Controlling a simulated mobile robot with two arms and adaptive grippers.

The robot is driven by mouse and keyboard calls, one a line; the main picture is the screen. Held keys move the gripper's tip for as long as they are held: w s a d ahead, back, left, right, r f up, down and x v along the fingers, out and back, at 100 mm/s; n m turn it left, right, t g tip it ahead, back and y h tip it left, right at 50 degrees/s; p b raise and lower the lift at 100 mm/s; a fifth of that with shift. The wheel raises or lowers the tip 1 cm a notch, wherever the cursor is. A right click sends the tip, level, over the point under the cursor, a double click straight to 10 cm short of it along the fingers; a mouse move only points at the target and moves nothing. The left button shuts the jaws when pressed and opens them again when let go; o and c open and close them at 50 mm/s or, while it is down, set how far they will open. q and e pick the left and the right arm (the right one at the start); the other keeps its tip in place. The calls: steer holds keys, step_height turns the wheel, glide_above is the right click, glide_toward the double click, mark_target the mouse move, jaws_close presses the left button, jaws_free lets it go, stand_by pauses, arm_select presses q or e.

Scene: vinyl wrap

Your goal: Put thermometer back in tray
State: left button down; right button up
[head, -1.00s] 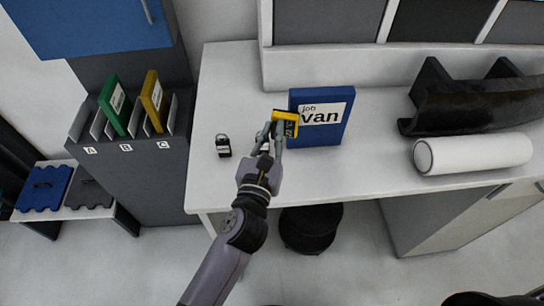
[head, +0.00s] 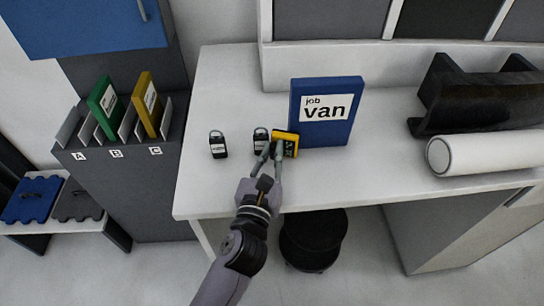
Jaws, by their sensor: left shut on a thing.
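A yellow device with a dark face (head: 287,143), which looks like the thermometer, is in my left gripper (head: 271,158). The gripper is shut on its left side, just in front of the blue "job van" binder (head: 324,125) on the white worktop. It appears close to the worktop; I cannot tell if it touches. The fingers partly cover it. I cannot make out a tray for it with certainty. My right gripper is not in view.
Two small black padlock-like items (head: 218,145) (head: 260,138) stand left of the device. A white roll (head: 475,154) and a black curved piece (head: 475,100) lie right on the worktop (head: 390,172). Left is a cabinet with green (head: 104,108) and yellow (head: 147,104) binders.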

arm_select(q)
steer(key=c, duration=2.1)
jaws_free()
steer(key=shift+f, duration=0.1)
steer(key=o, duration=0.5)
